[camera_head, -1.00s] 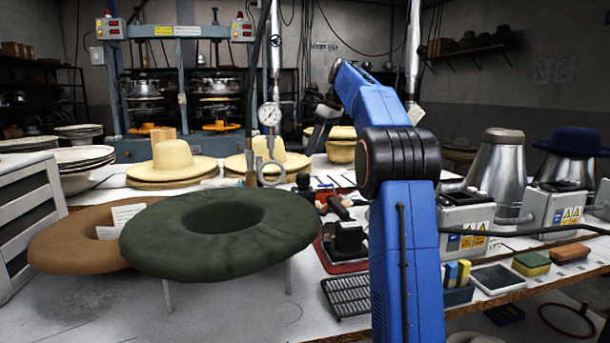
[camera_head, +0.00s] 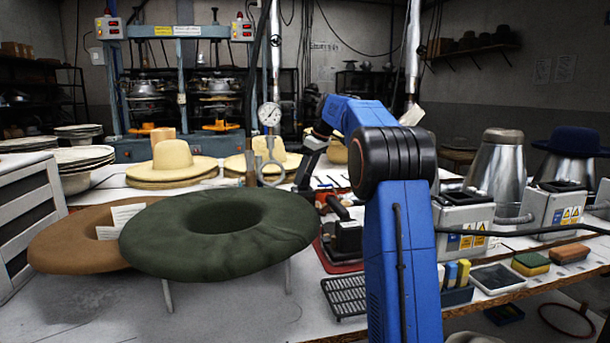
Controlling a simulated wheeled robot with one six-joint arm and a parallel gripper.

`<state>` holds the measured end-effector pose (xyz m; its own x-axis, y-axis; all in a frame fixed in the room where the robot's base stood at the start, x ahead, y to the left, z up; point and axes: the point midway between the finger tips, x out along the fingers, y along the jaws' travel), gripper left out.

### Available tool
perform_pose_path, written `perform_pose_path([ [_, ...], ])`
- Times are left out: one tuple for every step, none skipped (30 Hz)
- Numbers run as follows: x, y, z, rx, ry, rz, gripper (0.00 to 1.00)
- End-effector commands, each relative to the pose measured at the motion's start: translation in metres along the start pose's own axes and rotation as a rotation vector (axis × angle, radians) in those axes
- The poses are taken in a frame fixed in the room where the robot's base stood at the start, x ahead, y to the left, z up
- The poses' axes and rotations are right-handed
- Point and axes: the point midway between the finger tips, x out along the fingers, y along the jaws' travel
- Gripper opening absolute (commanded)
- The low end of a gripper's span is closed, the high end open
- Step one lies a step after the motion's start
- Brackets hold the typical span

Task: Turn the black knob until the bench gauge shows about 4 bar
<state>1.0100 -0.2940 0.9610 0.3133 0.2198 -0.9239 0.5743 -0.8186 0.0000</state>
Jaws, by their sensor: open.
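The bench gauge (camera_head: 269,114) is a round white dial on a post at mid-bench. Its needle and figures are too small to read. My gripper (camera_head: 302,186) points down at the bench, just right of and below the gauge. It is open. The black knob is not clearly visible now; my gripper covers the spot where a dark round knob showed before. I cannot tell whether the fingers are around the knob or touching it.
A green felt brim (camera_head: 220,225) on a stand and a brown brim (camera_head: 75,243) fill the left front. Straw hats (camera_head: 172,162) stand behind. A black device (camera_head: 347,237), a wire rack (camera_head: 345,296) and metal boxes (camera_head: 462,220) are at the right.

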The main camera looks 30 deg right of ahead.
Motion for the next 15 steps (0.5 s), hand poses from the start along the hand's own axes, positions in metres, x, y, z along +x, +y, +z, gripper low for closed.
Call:
perform_pose_path([
  [-0.0001,0.0,0.0,0.0,0.0,0.0,0.59],
  [-0.0002,0.0,0.0,0.0,0.0,0.0,0.59],
  [-0.0002,0.0,0.0,0.0,0.0,0.0,0.57],
  [-0.0002,0.0,0.0,0.0,0.0,0.0,0.5],
  [-0.0003,0.0,0.0,0.0,0.0,0.0,0.42],
  [-0.0003,0.0,0.0001,0.0,0.0,0.0,0.33],
  [-0.0003,0.0001,0.0001,0.0,0.0,0.0,0.26],
  [-0.0004,0.0001,0.0001,0.0,0.0,0.0,0.19],
  [-0.0004,0.0001,0.0001,0.0,0.0,0.0,0.18],
  [-0.0004,0.0001,0.0001,0.0,0.0,0.0,0.18],
  [-0.0005,0.0,0.0001,0.001,0.0,0.0,0.18],
  [-0.0006,-0.0001,0.0,0.005,0.0,0.002,0.18],
  [-0.0007,-0.0003,-0.0001,0.012,0.0,0.006,0.18],
  [-0.0009,-0.0006,-0.0002,0.022,0.0,0.01,0.18],
  [-0.0012,-0.0011,-0.0002,0.04,-0.001,0.018,0.18],
])
